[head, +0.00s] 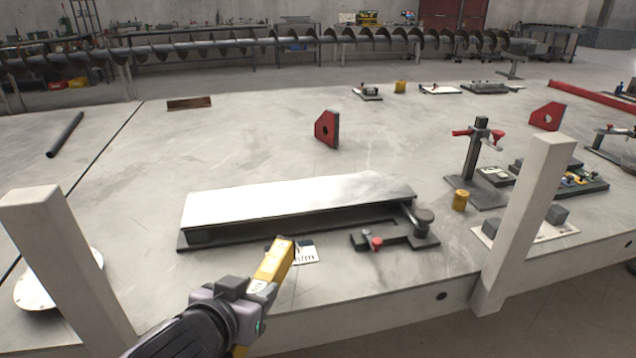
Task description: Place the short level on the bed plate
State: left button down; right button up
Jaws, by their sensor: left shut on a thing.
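My left gripper (248,298) comes in at the bottom, left of centre, and is shut on a yellow bar, which looks like the short level (274,262). The level is tilted in the picture; its far end shows beyond the fingers and a bit of yellow shows below the wrist. A bright, flat metal plate (300,198) on a dark base lies just beyond it on the wide grey table (250,138). I cannot tell which of these two surfaces is the bed plate. The level's height above the table is unclear. My right gripper is not in view.
Pale posts rise at the left (50,255) and right (530,215). A red bracket (327,129) stands behind, and a yellow cylinder (460,200) stands right.

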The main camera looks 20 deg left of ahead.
aim_at(313, 193)
jog(key=i+l, duration=0.3)
jog(key=i, duration=0.15)
jog(key=i+l, duration=0.3)
jog(key=i, duration=0.15)
jog(key=l+z, duration=0.05)
